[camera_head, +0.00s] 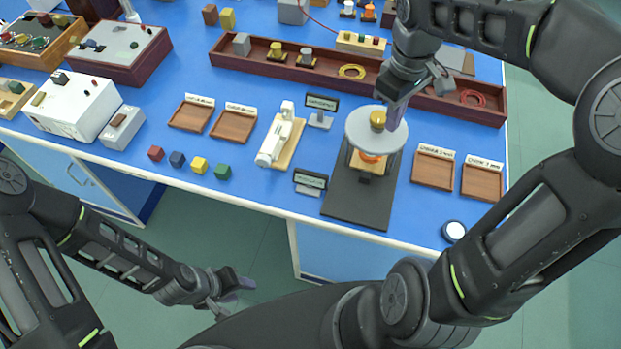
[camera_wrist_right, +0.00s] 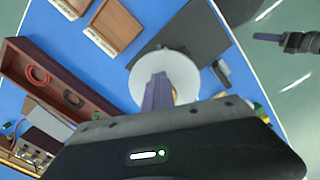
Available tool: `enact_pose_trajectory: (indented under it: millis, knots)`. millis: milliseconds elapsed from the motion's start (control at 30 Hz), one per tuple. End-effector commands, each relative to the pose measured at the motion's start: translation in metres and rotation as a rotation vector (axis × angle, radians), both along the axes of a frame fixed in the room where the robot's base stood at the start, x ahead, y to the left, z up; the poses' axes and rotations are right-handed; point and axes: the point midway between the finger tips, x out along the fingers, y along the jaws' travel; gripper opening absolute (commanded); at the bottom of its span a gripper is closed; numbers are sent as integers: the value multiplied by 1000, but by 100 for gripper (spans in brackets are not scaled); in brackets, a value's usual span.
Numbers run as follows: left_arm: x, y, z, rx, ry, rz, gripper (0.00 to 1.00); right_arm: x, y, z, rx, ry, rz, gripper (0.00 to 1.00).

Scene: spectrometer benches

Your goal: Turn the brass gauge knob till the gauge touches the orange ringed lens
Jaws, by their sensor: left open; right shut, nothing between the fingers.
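The brass knob (camera_head: 378,120) stands on top of a pale grey round disc (camera_head: 360,130) in the head view. Below the disc, the orange ringed lens (camera_head: 371,158) sits on a wooden block over a dark base plate (camera_head: 345,205); the disc partly covers it. The gap between gauge and lens cannot be made out. My right gripper (camera_head: 394,120) is shut and empty, fingers pointing down just right of the knob; contact is unclear. In the right wrist view its fingers (camera_wrist_right: 158,90) overlap the disc (camera_wrist_right: 185,68) and hide most of the knob. My left gripper (camera_head: 232,283) is open, low before the bench.
A white instrument on a wooden base (camera_head: 280,142) stands left of the dark plate. Wooden trays (camera_head: 433,168) lie to the right. A long brown rack (camera_head: 320,72) runs behind. Small coloured cubes (camera_head: 199,165) lie near the front edge. A round white-topped item (camera_head: 454,231) sits at the front right.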

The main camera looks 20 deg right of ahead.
Motion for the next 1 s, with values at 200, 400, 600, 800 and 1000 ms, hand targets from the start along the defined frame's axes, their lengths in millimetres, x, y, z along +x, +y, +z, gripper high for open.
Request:
enact_pose_trajectory:
  millis: [200,400,600,800,1000]
  knots:
    - [0,0,2,1,1,1,44,4,10,3,7,-15,11,0]
    - [-1,0,3,1,1,1,44,4,11,2,7,-16,10,0]
    - [-1,0,3,1,1,1,44,4,11,3,7,-17,11,0]
    - [-1,0,3,1,1,1,44,0,10,3,7,-17,10,0]
    - [-1,0,3,1,1,1,44,-4,8,3,7,-17,8,0]
